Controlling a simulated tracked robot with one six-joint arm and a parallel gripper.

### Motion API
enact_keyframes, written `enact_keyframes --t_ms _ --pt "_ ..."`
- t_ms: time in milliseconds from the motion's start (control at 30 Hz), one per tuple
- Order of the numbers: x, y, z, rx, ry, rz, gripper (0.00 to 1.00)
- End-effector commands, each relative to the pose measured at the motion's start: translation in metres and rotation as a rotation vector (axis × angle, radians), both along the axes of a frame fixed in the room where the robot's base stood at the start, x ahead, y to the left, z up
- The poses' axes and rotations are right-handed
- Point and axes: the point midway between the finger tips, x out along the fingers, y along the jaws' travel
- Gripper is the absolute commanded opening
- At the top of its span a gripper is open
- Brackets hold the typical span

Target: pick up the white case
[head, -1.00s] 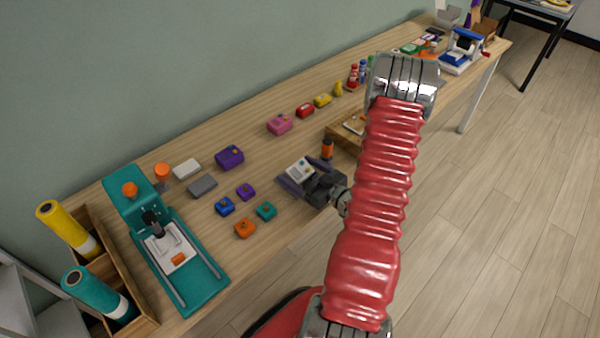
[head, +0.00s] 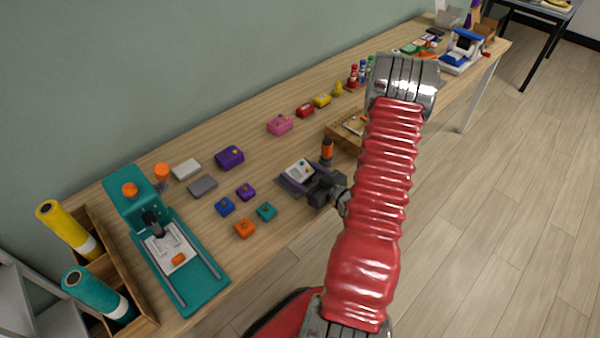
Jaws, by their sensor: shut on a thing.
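The white case (head: 298,169) is a small light block with a yellowish spot and dark marks on its top. It is near the table's front edge, left of the wooden tray. My gripper (head: 299,176) reaches it from the lower right and is shut on it, with the dark fingers at its sides. The gripper body hides the near end of the case. I cannot tell whether the case is touching the table.
An orange-topped dark bottle (head: 327,150) stands close behind my gripper, beside the wooden tray (head: 340,136). Small orange (head: 245,229), teal (head: 266,211) and purple (head: 246,192) cases lie to the left. A teal press (head: 205,282) stands farther left.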

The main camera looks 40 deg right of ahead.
Motion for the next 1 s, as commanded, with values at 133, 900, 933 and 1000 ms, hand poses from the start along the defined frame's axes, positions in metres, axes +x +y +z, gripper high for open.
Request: enact_keyframes --t_ms 133,900,933,1000 --pt "0.000 0.000 0.001 0.000 0.000 0.000 0.34" --pt "0.000 0.000 0.079 -0.003 -0.002 -0.001 0.34" --pt "0.000 -0.001 0.082 -0.003 -0.002 -0.001 0.34" --pt "0.000 -0.001 0.089 -0.003 -0.001 -0.001 0.34"
